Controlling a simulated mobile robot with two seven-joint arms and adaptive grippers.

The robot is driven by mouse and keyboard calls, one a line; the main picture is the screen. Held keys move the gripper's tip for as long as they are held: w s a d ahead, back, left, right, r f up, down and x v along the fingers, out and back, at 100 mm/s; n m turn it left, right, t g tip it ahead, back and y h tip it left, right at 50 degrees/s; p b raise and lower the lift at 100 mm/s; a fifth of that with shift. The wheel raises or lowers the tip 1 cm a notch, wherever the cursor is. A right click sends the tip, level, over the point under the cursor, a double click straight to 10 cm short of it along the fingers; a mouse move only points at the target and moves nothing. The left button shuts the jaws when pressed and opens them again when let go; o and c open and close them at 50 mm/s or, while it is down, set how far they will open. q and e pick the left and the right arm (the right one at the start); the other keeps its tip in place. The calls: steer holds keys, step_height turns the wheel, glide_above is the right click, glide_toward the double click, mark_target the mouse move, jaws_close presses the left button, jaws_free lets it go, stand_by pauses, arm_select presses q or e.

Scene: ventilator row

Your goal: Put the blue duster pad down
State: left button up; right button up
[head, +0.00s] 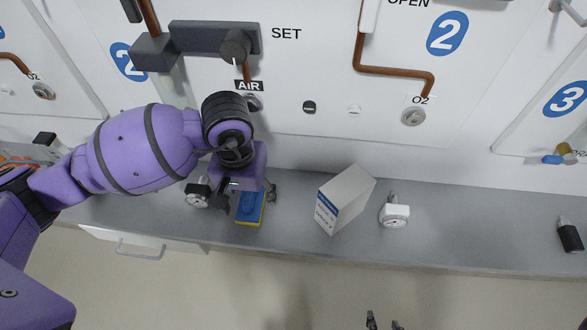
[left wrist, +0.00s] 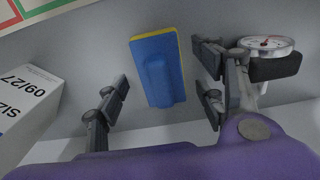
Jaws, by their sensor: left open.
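The blue duster pad (head: 249,208) has a yellow edge and a raised blue grip. It lies on the grey counter (head: 310,239) near the front edge, partly hidden by my gripper in the head view. My left gripper (head: 245,194) is over it with the fingers spread. In the left wrist view the pad (left wrist: 158,70) shows between the open fingers (left wrist: 165,95), with a gap on both sides. Two dark tips, likely of my right gripper (head: 384,323), show at the bottom edge of the head view; their opening is unclear.
A white gauge (head: 197,196) with a black fitting stands close left of the pad. A white box (head: 343,198) stands to its right, then a white fitting (head: 395,214). A black fitting (head: 569,236) lies far right. The counter between these is clear.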

mark_target(248, 197)
arm_select(q)
step_height(248, 197, up, 11)
steer(key=shift+f, duration=0.15)
stand_by(0.6)
